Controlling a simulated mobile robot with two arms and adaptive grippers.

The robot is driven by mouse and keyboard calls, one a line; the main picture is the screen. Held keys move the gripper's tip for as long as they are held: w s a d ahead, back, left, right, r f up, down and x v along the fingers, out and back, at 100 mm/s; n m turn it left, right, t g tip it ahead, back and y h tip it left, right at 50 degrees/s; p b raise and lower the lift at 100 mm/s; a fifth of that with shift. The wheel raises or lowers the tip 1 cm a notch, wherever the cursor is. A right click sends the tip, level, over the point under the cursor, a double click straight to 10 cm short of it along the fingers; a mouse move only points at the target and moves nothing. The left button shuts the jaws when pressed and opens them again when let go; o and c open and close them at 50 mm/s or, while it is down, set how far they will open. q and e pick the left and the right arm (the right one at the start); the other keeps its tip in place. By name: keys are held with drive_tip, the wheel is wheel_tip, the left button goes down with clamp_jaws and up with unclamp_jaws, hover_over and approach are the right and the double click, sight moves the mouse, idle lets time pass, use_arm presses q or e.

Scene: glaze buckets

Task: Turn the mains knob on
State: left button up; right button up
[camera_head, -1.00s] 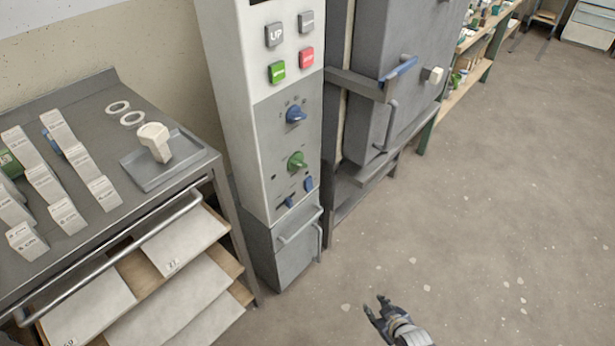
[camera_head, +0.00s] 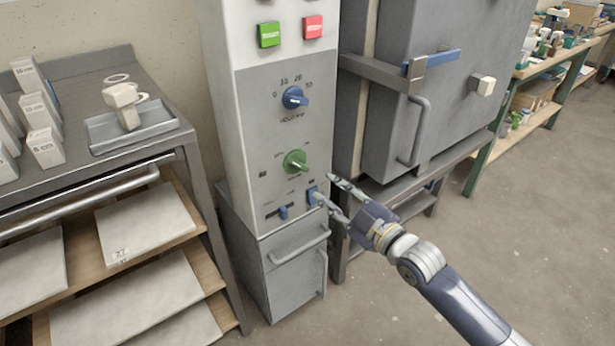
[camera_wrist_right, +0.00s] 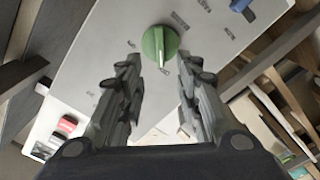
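The control cabinet's grey panel (camera_head: 250,130) carries a green knob (camera_head: 295,161) at mid-height and a blue knob (camera_head: 294,97) with a number scale above it. The lettering around the green knob is too small to read. My right gripper (camera_head: 322,186) is open and empty, just to the lower right of the green knob. In the right wrist view the green knob (camera_wrist_right: 160,45) shows ahead, between the two spread fingertips, its pale pointer toward the gripper. The fingers appear apart from it. My left gripper is out of view.
Below the green knob are a blue slider (camera_head: 283,212) and a blue switch (camera_head: 312,196), close to my lower finger. Green (camera_head: 269,34) and red (camera_head: 313,27) buttons sit above. A kiln with a handle (camera_head: 413,130) stands right; a metal table (camera_head: 150,85) stands left.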

sight(301, 167)
drive_tip(key=b+x, duration=0.1)
drive_tip(key=x, duration=0.8)
drive_tip(key=shift+a, duration=0.1)
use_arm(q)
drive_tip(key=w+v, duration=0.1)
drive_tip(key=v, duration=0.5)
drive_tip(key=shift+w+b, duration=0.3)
use_arm(e)
drive_tip(key=shift+w+a, duration=0.3)
drive_tip(key=shift+w, duration=0.25)
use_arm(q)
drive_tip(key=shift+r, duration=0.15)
use_arm(e)
drive_tip(key=shift+c, duration=0.3)
clamp_jaws()
